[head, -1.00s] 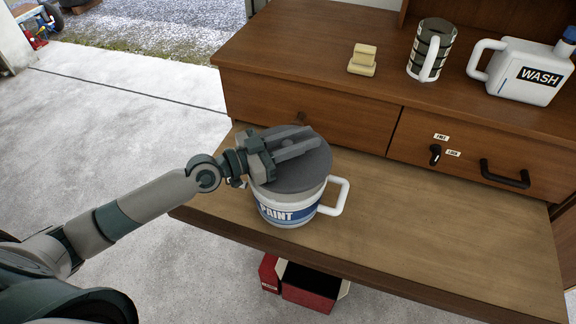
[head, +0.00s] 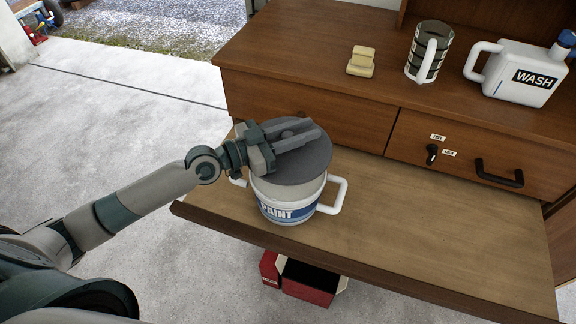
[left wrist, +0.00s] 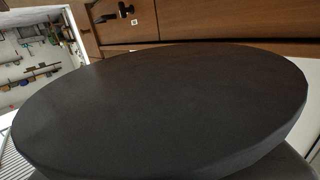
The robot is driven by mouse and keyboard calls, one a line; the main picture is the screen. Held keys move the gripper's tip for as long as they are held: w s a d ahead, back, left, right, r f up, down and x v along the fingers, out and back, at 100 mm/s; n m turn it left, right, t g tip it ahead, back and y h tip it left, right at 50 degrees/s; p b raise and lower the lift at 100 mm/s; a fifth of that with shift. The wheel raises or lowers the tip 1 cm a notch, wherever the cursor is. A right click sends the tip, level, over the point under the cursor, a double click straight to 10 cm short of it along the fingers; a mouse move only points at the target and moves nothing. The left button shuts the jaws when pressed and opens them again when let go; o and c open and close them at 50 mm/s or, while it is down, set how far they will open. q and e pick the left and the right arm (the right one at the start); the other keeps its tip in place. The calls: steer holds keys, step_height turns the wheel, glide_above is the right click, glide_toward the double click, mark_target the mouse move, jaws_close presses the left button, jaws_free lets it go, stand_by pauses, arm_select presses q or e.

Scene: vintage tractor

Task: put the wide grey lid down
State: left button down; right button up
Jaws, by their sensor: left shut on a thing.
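The wide grey lid (head: 308,168) is a dark grey disc over the top of the white paint pot (head: 290,208), which has a blue PAINT label and white side handles. My left gripper (head: 302,137) is shut on the lid's knob, which its fingers mostly hide. In the head view the lid looks a little above the pot's rim; I cannot tell whether they touch. The lid's dark top (left wrist: 160,100) fills most of the left wrist view. My right gripper is not in view.
The pot stands on the wooden pull-out board (head: 430,235), clear to its right. Behind are drawers with a black handle (head: 498,172). On top stand a yellow block (head: 361,62), a striped mug (head: 430,52) and a WASH jug (head: 520,75). A red box (head: 308,284) is below.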

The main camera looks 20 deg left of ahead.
mark_target(317, 168)
arm_select(q)
steer(key=shift+r, duration=0.25)
steer(key=shift+d, duration=0.1)
stand_by(0.5)
steer(key=shift+s+d+f, duration=0.15)
steer(key=shift+s+d, duration=0.3)
steer(key=shift+d, duration=0.05)
steer(key=shift+n+t+y, duration=0.3)
steer(key=shift+t, duration=0.1)
steer(key=s+d, duration=0.1)
steer(key=s+d+b, duration=0.1)
steer(key=s+d, duration=0.1)
steer(key=shift+s+d+f, duration=0.15)
steer(key=shift+d, duration=0.15)
steer(key=s+n+y, duration=0.1)
steer(key=s+t+y+b, duration=0.1)
steer(key=shift+s+d+n+t, duration=0.2)
steer(key=shift+s+n+t, duration=0.1)
steer(key=shift+s+n, duration=0.1)
steer(key=s+a+f+n+t+y+b, duration=0.1)
steer(key=s+a+f+n+y, duration=0.1)
steer(key=a+y, duration=0.3)
steer(key=s+a+f+n+t+y+b, duration=0.1)
steer(key=s+a+n+t+y, duration=0.1)
steer(key=s+a+n+y, duration=0.2)
steer(key=a+n+y, duration=0.1)
steer(key=a, duration=0.1)
steer(key=shift+s+a+f+y, duration=0.3)
steer(key=shift+f, duration=0.1)
